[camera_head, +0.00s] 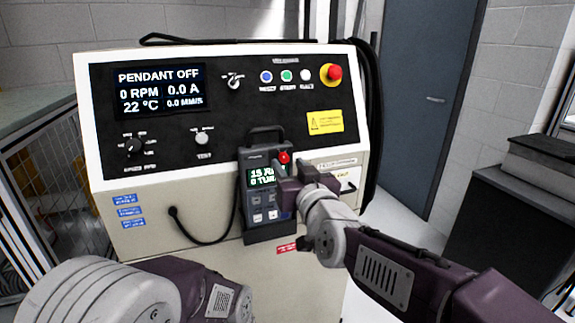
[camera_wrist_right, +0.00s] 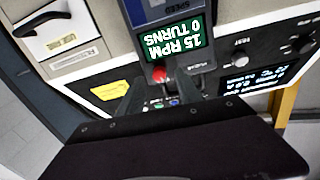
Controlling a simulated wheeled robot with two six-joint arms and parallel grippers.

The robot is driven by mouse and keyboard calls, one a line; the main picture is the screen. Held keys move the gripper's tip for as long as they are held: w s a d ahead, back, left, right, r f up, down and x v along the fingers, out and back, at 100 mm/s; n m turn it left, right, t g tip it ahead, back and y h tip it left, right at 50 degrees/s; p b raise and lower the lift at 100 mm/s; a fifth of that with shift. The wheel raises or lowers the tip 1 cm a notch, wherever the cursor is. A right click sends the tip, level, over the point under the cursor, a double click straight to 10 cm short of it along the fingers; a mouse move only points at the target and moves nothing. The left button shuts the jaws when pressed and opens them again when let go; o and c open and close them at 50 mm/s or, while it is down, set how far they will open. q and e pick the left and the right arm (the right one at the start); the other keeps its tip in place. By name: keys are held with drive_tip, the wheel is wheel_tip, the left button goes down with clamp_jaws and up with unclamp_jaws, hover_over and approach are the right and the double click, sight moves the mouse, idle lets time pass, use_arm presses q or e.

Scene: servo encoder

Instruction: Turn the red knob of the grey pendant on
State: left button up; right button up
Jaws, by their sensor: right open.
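The grey pendant (camera_head: 252,158) stands upright in a holder on the front of the console. Its lit screen (camera_wrist_right: 180,38) reads 15 RPM, 0 TURNS in the right wrist view. The red knob (camera_head: 284,157) is at the pendant's upper right. In the right wrist view the red knob (camera_wrist_right: 159,74) shows between the tips of my two fingers. My right gripper (camera_head: 284,172) is open right at the pendant, covering part of its right side. In the wrist view, contact between the fingers (camera_wrist_right: 158,90) and the knob cannot be told. My left gripper is out of view.
The console display (camera_head: 160,90) reads PENDANT OFF, 0 RPM. A red emergency button (camera_head: 332,73) sits at the panel's upper right. A black cable (camera_head: 190,236) hangs left of the pendant. A dark cabinet (camera_head: 510,205) stands at right.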

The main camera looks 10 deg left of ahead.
drive_tip(key=shift+x, duration=0.8)
drive_tip(key=shift+r, duration=0.1)
drive_tip(key=shift+d, duration=0.1)
clamp_jaws()
drive_tip(key=m+b, duration=0.2)
drive_tip(key=m, duration=0.3)
drive_tip(key=m+b, duration=0.1)
drive_tip(key=m, duration=0.3)
drive_tip(key=shift+w+b, duration=0.1)
drive_tip(key=shift+b, duration=0.25)
drive_tip(key=shift+m+b, duration=0.3)
drive_tip(key=shift+m, duration=1)
